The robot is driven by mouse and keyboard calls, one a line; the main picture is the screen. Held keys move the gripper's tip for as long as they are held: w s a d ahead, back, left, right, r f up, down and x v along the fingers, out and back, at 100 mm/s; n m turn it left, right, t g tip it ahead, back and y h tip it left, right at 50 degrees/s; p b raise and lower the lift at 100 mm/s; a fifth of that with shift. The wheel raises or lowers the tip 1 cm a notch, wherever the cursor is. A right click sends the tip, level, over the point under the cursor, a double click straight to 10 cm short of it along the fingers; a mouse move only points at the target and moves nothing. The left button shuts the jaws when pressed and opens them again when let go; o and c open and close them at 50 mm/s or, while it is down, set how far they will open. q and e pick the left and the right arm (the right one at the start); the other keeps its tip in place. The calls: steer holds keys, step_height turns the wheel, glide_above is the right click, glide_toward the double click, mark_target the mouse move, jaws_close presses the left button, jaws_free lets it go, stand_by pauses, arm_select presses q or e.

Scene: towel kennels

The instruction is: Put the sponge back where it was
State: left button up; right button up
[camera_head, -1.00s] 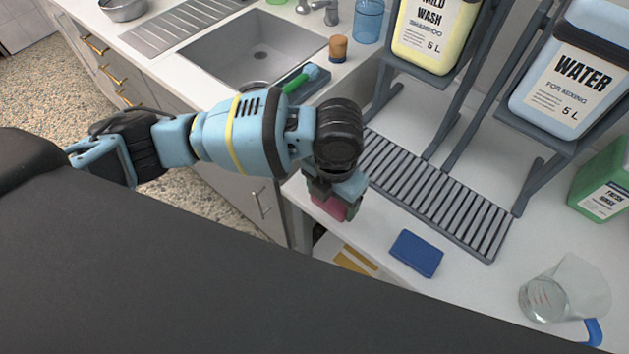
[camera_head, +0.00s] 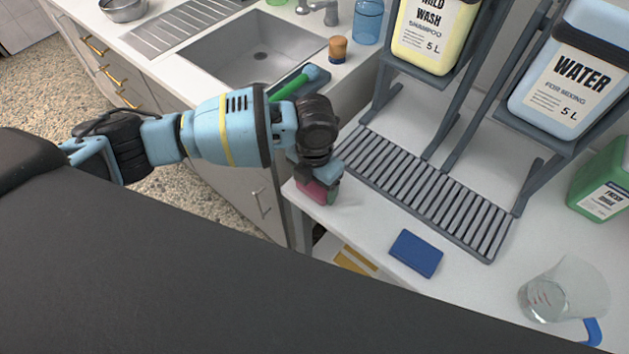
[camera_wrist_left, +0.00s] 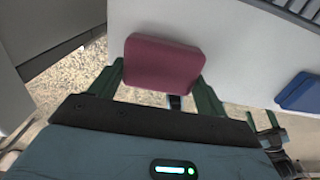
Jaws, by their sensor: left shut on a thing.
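A dark pink sponge (camera_head: 313,193) is held in my left gripper (camera_head: 321,186), near the front left corner of the white counter. In the left wrist view the sponge (camera_wrist_left: 162,65) sits between the two fingers of the gripper (camera_wrist_left: 165,85), with the counter edge and floor behind it. I cannot tell whether the sponge touches the counter. A blue sponge-like block (camera_head: 416,253) lies flat on the counter to the right, and it also shows in the left wrist view (camera_wrist_left: 301,93).
A grey slatted drain rack (camera_head: 430,190) lies behind the blue block, under stands with the shampoo jug (camera_head: 432,35) and water jug (camera_head: 570,85). A measuring jug (camera_head: 562,292) stands at the right. The sink (camera_head: 255,50) is at the back left. Counter between sponge and block is clear.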

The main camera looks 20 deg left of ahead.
mark_target(315, 185)
arm_select(q)
steer(key=shift+f, duration=0.15)
steer(key=o, duration=0.9)
step_height(315, 185, up, 12)
steer(key=shift+r+p, duration=0.2)
steer(key=shift+p, duration=0.2)
